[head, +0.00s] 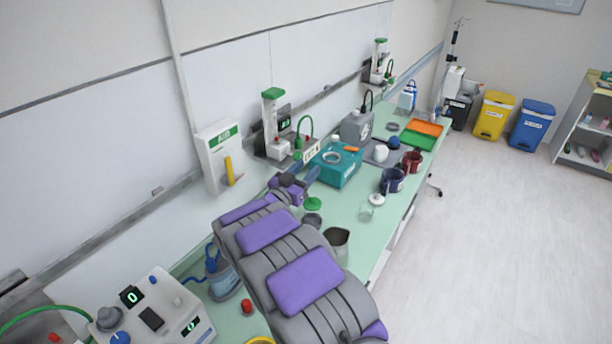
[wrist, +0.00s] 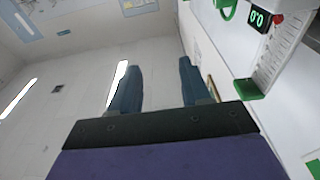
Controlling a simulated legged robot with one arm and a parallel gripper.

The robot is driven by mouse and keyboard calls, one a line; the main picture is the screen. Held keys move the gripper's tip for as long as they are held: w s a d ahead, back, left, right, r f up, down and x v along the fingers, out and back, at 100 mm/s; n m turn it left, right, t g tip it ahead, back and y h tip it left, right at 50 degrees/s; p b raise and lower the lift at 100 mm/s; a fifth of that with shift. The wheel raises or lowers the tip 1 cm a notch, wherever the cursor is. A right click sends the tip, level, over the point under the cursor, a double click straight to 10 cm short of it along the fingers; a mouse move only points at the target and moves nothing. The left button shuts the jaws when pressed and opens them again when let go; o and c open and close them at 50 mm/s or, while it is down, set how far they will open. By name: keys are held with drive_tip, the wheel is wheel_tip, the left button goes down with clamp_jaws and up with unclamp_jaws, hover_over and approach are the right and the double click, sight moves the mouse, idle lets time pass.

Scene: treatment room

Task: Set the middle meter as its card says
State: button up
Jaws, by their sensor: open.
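The middle meter (head: 270,112) is a clear upright tube with a green cap, mounted on the wall with a dark display beside it.
A wall box (head: 217,158) with a yellow handle is left of the meter. A teal box (head: 338,166), mugs (head: 392,180) and a metal jug (head: 336,243) stand on the green counter (head: 352,225). Another meter (head: 379,62) is farther back.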

drive_tip(key=shift+s+d+r, duration=0.1)
drive_tip(key=shift+s+d, duration=0.05)
drive_tip(key=shift+s, duration=0.55)
drive_tip(key=shift+s+d, duration=0.1)
drive_tip(key=shift+s, duration=0.6)
drive_tip(key=shift+o, duration=0.3)
